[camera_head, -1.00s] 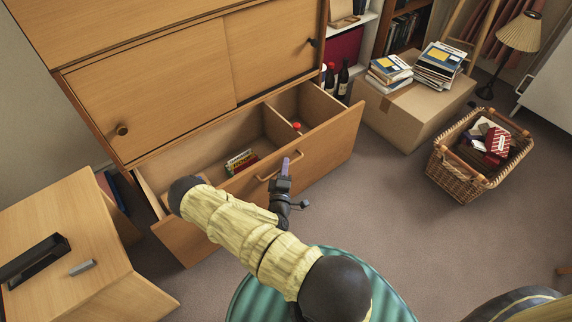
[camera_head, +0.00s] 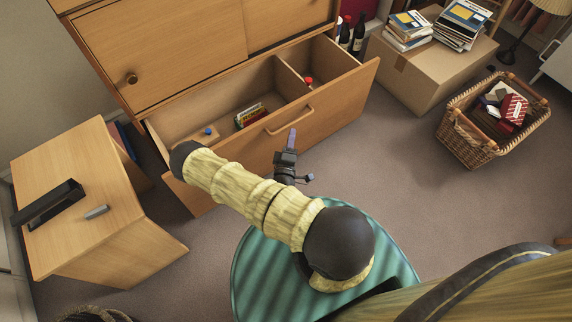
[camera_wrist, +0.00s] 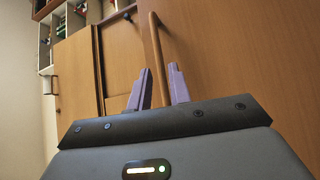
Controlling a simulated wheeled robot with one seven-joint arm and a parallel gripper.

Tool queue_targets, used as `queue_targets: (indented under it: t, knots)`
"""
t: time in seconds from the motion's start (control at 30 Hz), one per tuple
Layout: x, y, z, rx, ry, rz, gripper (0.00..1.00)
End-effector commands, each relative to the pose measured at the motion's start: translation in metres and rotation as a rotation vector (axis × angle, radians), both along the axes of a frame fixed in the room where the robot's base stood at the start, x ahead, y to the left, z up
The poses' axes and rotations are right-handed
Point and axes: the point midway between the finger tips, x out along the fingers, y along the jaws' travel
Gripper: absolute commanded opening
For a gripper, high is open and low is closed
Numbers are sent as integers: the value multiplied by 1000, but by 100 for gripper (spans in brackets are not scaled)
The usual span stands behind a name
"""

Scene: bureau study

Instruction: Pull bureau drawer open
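The bureau drawer (camera_head: 335,108) stands pulled out, with its inside visible from above. Its wooden bar handle (camera_head: 290,121) is on the drawer front. My gripper (camera_head: 291,138) is just in front of the handle, with its purple fingers pointing at the drawer front. In the wrist view my gripper (camera_wrist: 161,82) has its two fingers apart, and the handle (camera_wrist: 155,40) shows in the gap between them. The fingers do not appear to press on the handle. The bureau (camera_head: 190,45) has sliding doors with round knobs above the drawer.
Small packets (camera_head: 250,116) and a blue item (camera_head: 208,131) lie in the drawer. A small desk (camera_head: 100,215) stands at left. A cardboard box (camera_head: 420,70) with books and a wicker basket (camera_head: 470,140) stand at right. Carpet (camera_head: 380,170) is clear between drawer and basket.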

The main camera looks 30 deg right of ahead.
Motion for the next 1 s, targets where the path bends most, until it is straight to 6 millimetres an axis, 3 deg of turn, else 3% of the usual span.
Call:
queue_targets:
  t: [0.5,1.0]
  knots:
    - [-78,57,-13,1,2,3,20]
    - [-87,63,-15,0,0,1,20]
